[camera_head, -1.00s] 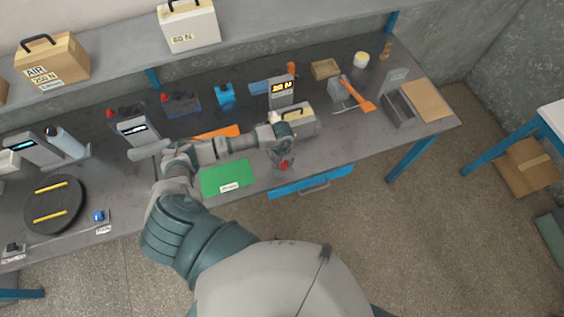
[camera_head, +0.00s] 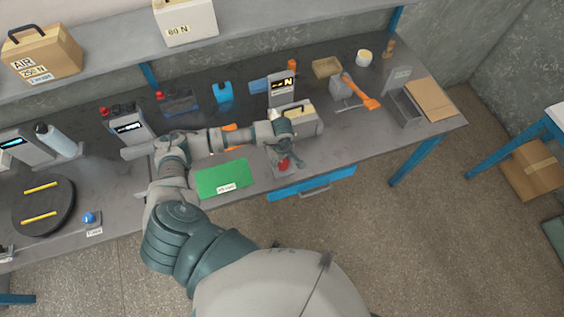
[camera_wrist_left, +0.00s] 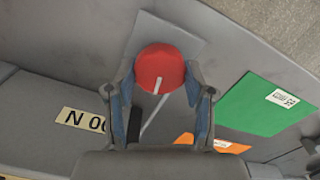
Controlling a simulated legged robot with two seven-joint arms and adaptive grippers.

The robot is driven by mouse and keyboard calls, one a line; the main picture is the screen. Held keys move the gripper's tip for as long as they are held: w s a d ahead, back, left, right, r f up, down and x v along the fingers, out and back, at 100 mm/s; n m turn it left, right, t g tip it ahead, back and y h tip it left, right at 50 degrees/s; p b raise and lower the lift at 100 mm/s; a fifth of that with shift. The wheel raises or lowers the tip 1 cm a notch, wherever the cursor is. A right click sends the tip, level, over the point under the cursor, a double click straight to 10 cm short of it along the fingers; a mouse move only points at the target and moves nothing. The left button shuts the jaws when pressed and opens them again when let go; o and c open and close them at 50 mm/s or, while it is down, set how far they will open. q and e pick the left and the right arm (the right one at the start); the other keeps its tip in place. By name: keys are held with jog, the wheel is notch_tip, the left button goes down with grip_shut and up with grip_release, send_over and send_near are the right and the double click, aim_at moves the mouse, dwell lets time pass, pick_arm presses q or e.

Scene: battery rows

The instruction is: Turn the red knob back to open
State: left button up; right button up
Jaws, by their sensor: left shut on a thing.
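The red knob (camera_head: 284,163) sits near the front edge of the bench, just right of the green mat. In the left wrist view the red knob (camera_wrist_left: 160,68) is a rounded cap between my finger pads, with a pale bar below it and a grey plate behind. My left gripper (camera_head: 283,160) reaches down over the knob from above. In the wrist view the left gripper (camera_wrist_left: 160,88) has one finger on each side of the knob and is shut on it. The knob's far side is hidden. My right gripper is not in view.
The green mat (camera_head: 222,179) lies left of the knob. A grey meter with a lit display (camera_head: 282,88) and a labelled weight (camera_head: 304,115) stand behind the arm. A blue drawer (camera_head: 312,183) is below the bench edge. An orange-handled tool (camera_head: 362,94) lies at right.

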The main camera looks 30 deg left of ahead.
pick_arm(q)
jog(key=n+b, duration=0.1)
jog(key=n, duration=0.3)
jog(key=shift+f+n, duration=0.15)
jog(key=shift+n, duration=0.15)
jog(key=n+b, duration=0.1)
jog(key=n, duration=0.3)
jog(key=shift+n, duration=0.3)
jog(key=n, duration=0.4)
jog(key=shift+n, duration=0.3)
jog(key=n, duration=0.8)
jog(key=shift+w+r, duration=0.1)
jog(key=shift+r, duration=0.1)
jog(key=n+p, duration=0.1)
jog(key=n, duration=0.2)
jog(key=shift+n, duration=0.4)
jog(key=n+p, duration=0.1)
jog(key=n, duration=0.3)
jog(key=shift+r, duration=0.1)
jog(key=shift+w+a+n+p, duration=0.1)
jog(key=shift+n+p, duration=0.75)
jog(key=shift+n, duration=1.25)
